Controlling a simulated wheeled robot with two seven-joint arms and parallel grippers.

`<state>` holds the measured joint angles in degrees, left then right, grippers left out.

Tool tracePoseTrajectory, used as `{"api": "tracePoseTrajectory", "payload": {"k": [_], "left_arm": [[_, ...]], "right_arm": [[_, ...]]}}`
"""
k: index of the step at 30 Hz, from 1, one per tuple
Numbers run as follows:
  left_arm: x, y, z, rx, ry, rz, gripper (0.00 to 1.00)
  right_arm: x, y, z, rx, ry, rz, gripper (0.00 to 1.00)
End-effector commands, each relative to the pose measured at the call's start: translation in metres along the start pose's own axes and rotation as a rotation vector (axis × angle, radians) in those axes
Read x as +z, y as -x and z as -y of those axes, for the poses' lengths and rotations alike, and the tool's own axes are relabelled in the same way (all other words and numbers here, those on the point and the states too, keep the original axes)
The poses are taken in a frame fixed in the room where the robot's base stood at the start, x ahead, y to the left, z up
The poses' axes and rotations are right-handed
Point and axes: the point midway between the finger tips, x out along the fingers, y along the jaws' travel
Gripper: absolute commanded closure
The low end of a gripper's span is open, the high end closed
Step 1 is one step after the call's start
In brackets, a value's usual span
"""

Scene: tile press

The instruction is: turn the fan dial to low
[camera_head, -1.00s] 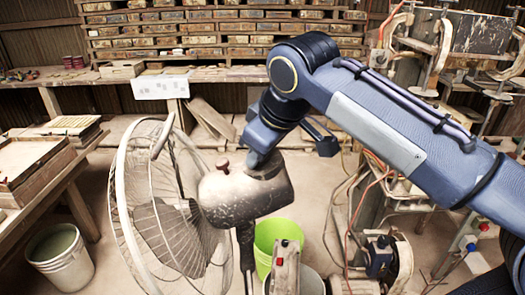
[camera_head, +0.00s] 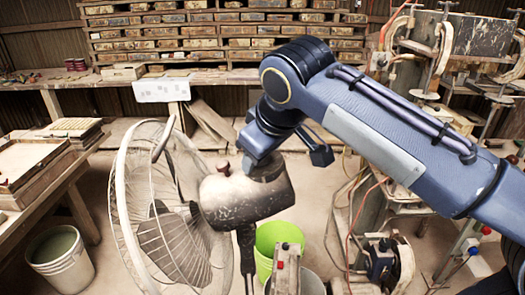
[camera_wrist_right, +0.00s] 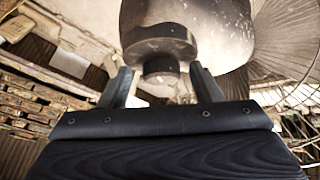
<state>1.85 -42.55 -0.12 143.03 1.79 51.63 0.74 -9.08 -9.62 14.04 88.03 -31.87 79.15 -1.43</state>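The standing fan has a wire cage (camera_head: 150,205) and a dark, scuffed motor housing (camera_head: 245,200) with a small reddish knob (camera_head: 223,167) on top. In the right wrist view, the motor housing (camera_wrist_right: 185,25) fills the top, and a dark round dial (camera_wrist_right: 160,66) sticks out of it. My right gripper (camera_wrist_right: 160,72) is open, with one finger on each side of the dial and a visible gap on both sides. In the head view my right arm reaches in from the right, its end at the housing; the fingers and dial are hidden there. Dial markings cannot be seen. My left gripper is not in view.
A green bucket (camera_head: 277,240) stands behind the fan pole. A white bucket (camera_head: 60,258) is at lower left, beside a wooden bench (camera_head: 75,165). A workbench (camera_head: 230,78) runs along the back under stacked shelves. Machinery with hoses (camera_head: 385,260) stands at right.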

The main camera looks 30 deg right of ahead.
Motion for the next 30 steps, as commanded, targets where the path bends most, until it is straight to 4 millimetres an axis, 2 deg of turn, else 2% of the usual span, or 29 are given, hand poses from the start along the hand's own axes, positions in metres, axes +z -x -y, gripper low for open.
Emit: {"api": "tracePoseTrajectory", "payload": {"k": [8,11,21,25,30], "left_arm": [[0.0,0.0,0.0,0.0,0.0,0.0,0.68],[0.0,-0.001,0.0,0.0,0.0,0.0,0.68],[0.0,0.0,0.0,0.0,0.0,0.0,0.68],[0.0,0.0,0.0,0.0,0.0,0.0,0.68],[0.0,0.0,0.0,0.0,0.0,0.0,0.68]], "right_arm": [[0.0,0.002,0.001,-0.001,0.001,0.0,0.42],[-0.001,0.012,0.0,-0.001,0.001,-0.004,0.42],[-0.001,0.067,0.0,0.0,0.001,-0.002,0.42],[0.0,0.076,0.0,-0.001,0.001,-0.001,0.42],[0.0,0.078,0.0,-0.001,0.001,0.0,0.42]]}}
